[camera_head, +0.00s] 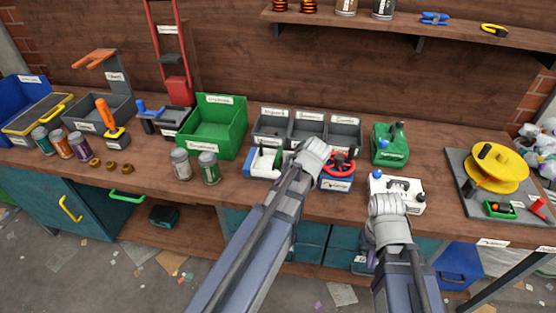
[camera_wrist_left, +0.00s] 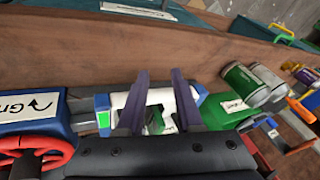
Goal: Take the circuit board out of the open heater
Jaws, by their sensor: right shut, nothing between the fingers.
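The open heater (camera_head: 263,171) is a small white and blue box on the bench. In the left wrist view the heater (camera_wrist_left: 103,101) lies under my left fingers. A green piece that looks like the circuit board (camera_wrist_left: 158,121) shows inside it, partly hidden by the fingers. My left gripper (camera_wrist_left: 160,74) is open, its two purple fingers apart above the heater; I cannot tell whether they touch the board. In the head view its hand covers the heater's right side. My right gripper (camera_head: 386,203) is shut and empty in front of a white device (camera_head: 408,190); its fingertips are mostly hidden.
A blue box with a red wheel (camera_head: 338,165) stands right of the heater. Grey bins (camera_head: 271,124) stand behind it. Two cans, one green (camera_head: 208,168), and a green crate (camera_head: 236,142) are to the left. A yellow reel (camera_head: 495,168) is far right.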

